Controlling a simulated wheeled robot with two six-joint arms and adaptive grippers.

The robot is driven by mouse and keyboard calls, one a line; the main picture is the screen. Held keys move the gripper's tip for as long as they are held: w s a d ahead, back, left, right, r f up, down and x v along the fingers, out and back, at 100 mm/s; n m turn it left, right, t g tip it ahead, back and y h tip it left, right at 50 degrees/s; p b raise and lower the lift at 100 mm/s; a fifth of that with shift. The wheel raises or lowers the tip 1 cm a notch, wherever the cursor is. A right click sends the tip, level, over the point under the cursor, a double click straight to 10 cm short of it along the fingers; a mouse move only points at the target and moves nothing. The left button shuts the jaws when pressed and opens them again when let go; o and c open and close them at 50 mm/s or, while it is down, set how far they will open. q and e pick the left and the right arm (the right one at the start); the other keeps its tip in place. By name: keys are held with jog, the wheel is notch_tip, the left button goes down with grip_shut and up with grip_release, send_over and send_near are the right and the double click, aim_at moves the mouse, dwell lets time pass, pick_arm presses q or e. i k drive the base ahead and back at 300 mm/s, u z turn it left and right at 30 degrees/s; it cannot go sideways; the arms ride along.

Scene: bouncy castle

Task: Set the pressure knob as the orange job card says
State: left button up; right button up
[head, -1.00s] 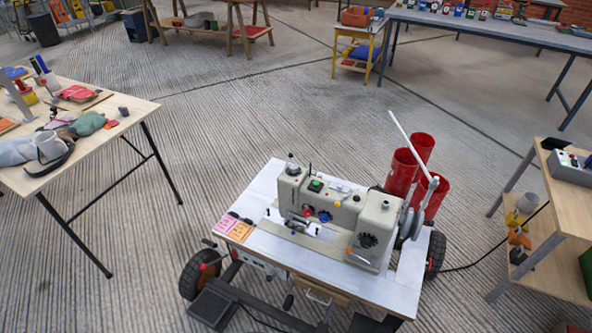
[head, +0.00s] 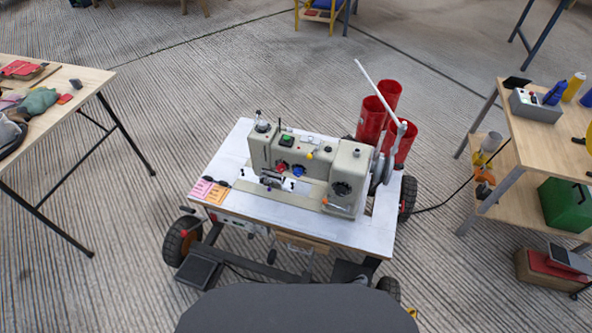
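A beige sewing machine (head: 309,165) stands on a white wheeled table (head: 262,212). Small knobs and buttons sit on it: a red knob (head: 283,167), a blue knob (head: 298,171), a green button (head: 287,139) and a dark dial (head: 342,188) on the right-hand housing. I cannot tell which is the pressure knob. The orange job card (head: 217,194) lies at the table's left corner beside a pink card (head: 201,188); their writing is too small to read. Neither of my grippers is in view.
Red cylinders (head: 370,122) stand behind the machine. A wooden table (head: 90,75) is at the left. A shelf unit (head: 508,135) with a grey control box (head: 536,106) and a green case (head: 567,205) is at the right. A dark cable crosses the floor between cart and shelf.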

aim_at(263, 125)
jog(key=u, duration=1.6)
jog(key=i, duration=0.9)
jog(key=z, duration=3.15)
